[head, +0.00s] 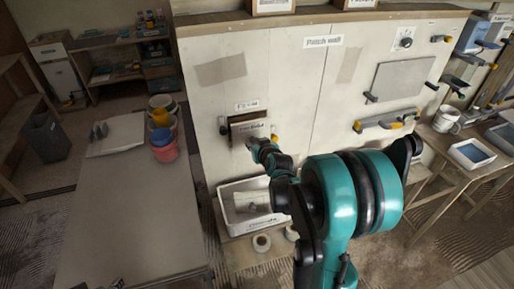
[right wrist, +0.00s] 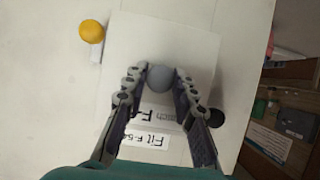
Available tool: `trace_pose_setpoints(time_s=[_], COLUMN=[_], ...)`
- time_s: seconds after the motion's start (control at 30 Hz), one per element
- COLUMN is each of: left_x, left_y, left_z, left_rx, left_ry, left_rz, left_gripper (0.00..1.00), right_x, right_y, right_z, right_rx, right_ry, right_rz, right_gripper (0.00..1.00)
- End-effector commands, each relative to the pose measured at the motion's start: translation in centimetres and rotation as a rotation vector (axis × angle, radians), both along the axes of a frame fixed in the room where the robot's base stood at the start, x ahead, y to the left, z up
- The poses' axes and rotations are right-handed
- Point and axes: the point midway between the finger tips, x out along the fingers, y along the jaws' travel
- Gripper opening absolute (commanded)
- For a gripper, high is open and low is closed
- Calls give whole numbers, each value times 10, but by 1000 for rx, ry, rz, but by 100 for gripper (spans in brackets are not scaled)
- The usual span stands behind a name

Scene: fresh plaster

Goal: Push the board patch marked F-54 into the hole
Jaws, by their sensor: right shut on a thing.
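The board patch (head: 262,130) is a pale square plate with printed lettering and a grey round knob. It is at the wall opening under a small label (head: 247,105). My right gripper (head: 252,145) reaches it from the front. In the right wrist view my right gripper (right wrist: 160,88) is shut on the grey knob (right wrist: 161,77) of the patch (right wrist: 135,50). A label reading "Fit F-54" (right wrist: 146,141) shows there. Dark edging shows beside the patch in the head view; I cannot tell how deep it sits. My left gripper is not in view.
A yellow-ended catch (right wrist: 91,33) and a dark round one (right wrist: 217,118) flank the patch. A white bin (head: 228,212) stands below. A long table (head: 125,215) is at left, with stacked buckets (head: 164,148). A grey panel (head: 402,78) is at right.

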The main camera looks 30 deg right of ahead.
Motion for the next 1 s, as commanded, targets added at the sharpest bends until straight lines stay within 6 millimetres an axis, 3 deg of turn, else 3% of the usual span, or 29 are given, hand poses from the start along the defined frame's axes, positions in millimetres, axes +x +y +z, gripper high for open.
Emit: trace_pose_setpoints(time_s=[0.6, 1.0], left_x=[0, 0], left_y=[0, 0], left_z=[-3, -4], left_rx=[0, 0], left_ry=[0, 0], left_rz=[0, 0], left_gripper=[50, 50], right_x=[48, 56], right_y=[-12, -14], right_z=[-2, -2], right_rx=[-1, -2], right_ry=[-1, -1], right_rz=[0, 0], right_gripper=[1, 1])
